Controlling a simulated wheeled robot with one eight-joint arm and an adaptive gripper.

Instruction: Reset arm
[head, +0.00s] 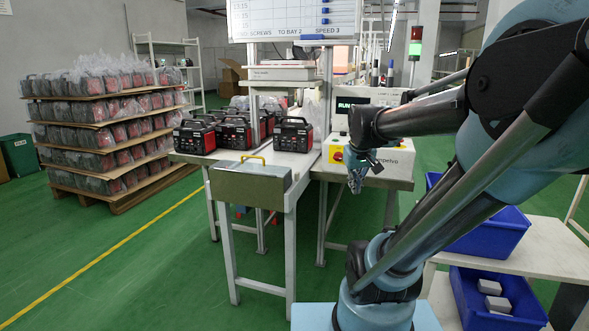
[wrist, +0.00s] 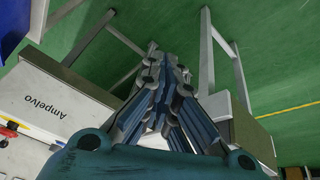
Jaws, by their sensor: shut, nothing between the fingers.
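My gripper (head: 357,182) hangs from my arm at the right of centre in the head view, in front of the white cabinet. Its fingers point down and are shut with nothing between them. In the wrist view the closed fingers (wrist: 165,80) fill the middle, with green floor beyond their tips. My arm covers the right part of the head view and hides part of the bench and shelf behind it.
Red-and-black power stations (head: 233,132) stand on the metal table left of my gripper. A box with a yellow handle (head: 252,178) is at its front edge. A white Ampelvo cabinet (wrist: 62,98) is close by. Blue bins (head: 497,300) stand lower right. A loaded pallet (head: 105,125) stands left, with clear floor between.

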